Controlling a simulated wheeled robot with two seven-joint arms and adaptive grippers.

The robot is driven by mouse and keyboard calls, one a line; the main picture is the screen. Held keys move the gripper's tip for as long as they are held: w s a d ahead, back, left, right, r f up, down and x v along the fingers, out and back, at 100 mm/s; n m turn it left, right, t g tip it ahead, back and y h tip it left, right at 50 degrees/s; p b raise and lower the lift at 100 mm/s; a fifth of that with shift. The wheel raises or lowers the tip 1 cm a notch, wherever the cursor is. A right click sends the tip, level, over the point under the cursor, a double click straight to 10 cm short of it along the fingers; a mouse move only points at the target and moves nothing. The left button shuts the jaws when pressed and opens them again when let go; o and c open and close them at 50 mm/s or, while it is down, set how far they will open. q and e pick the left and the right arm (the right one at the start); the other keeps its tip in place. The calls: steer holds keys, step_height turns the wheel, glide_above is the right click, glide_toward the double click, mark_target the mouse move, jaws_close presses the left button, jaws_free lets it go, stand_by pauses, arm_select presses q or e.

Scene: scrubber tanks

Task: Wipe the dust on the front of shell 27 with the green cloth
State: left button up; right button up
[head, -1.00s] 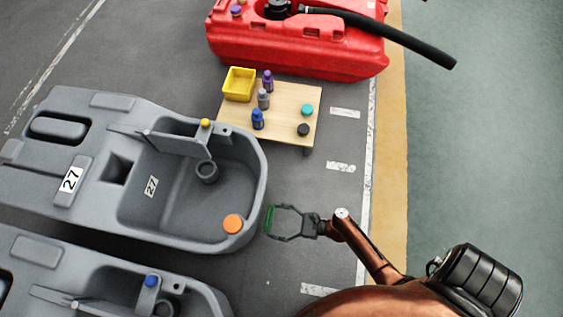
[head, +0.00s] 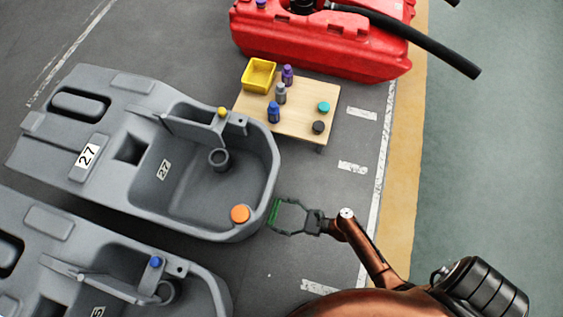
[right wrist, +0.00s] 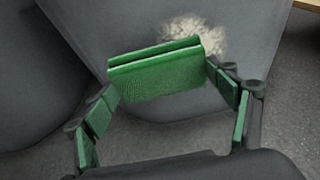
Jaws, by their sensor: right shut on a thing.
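Shell 27 (head: 105,185) is a grey tank with an open basin, marked 27 on its top and inside the basin. My right gripper (head: 280,214) is at its rounded front end, shut on the green cloth (head: 273,211). In the right wrist view the green cloth (right wrist: 155,70) is a folded block across the fingertips, facing the grey front wall. The pale dust patch (right wrist: 200,32) shows on that wall, behind and to the upper right of the cloth, which partly covers it. I cannot tell whether the cloth touches the wall. My left gripper is out of view.
A second grey shell (head: 60,247) lies close below shell 27. A low wooden table (head: 300,108) with a yellow bin (head: 258,74) and several bottles stands beyond it. A red tank (head: 325,45) with a black hose is at the back. Floor to the right is clear.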

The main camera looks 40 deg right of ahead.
steer(key=shift+w+a, duration=0.45)
steer(key=shift+w, duration=0.15)
steer(key=shift+d, duration=0.1)
